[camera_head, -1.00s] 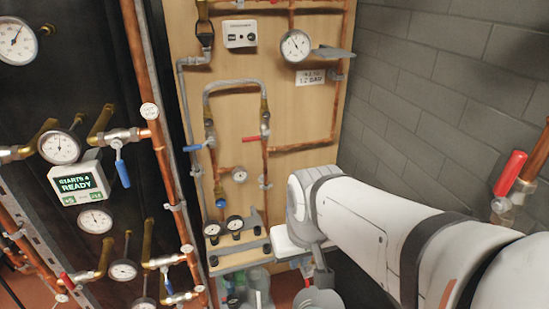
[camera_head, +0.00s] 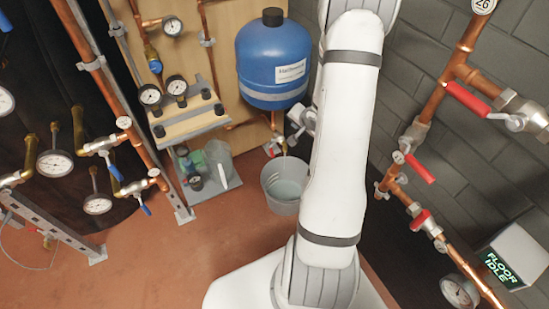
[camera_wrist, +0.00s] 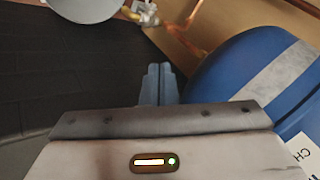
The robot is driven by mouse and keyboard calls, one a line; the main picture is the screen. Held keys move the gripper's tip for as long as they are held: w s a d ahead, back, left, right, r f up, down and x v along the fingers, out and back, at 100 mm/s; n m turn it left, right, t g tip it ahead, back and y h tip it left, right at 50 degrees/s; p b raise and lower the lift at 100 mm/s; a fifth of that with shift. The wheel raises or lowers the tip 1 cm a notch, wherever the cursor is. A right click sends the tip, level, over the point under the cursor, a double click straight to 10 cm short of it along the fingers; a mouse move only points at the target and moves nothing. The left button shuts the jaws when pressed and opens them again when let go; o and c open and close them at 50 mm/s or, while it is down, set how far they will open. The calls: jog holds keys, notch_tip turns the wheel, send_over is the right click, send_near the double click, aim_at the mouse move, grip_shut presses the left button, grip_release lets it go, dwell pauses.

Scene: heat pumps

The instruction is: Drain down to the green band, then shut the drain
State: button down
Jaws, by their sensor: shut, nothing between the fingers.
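The blue vessel (camera_head: 272,62) hangs on the wooden board in the head view. It also fills the right side of the wrist view (camera_wrist: 240,75). A small brass drain fitting (camera_head: 283,148) sits below it, over a grey bucket (camera_head: 284,188) on the floor; I cannot tell whether water runs. My gripper (camera_wrist: 160,68) is shut and empty, pointing past the vessel towards the board. A pale valve (camera_wrist: 148,14) with a yellow part shows beyond it, not touching it. My gripper's fingers do not show in the head view. No gauge with a readable green band is visible.
Two gauges (camera_head: 163,90) stand on a small shelf left of the vessel. Bottles and a jug (camera_head: 218,158) sit on a low tray. Red-handled copper pipework (camera_head: 420,168) and a "FLOOR IDLE" display (camera_head: 503,262) line the right wall.

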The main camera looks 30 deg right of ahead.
notch_tip(320, 180, down, 15)
jog(key=s+m+t+y+b, duration=0.2)
jog(key=s+m+y+b, duration=0.1)
jog(key=m+b, duration=0.2)
jog(key=b, duration=0.5)
send_near(273, 154)
jog(key=shift+y, duration=0.3)
jog(key=x, duration=0.7)
jog(key=shift+d, duration=0.3)
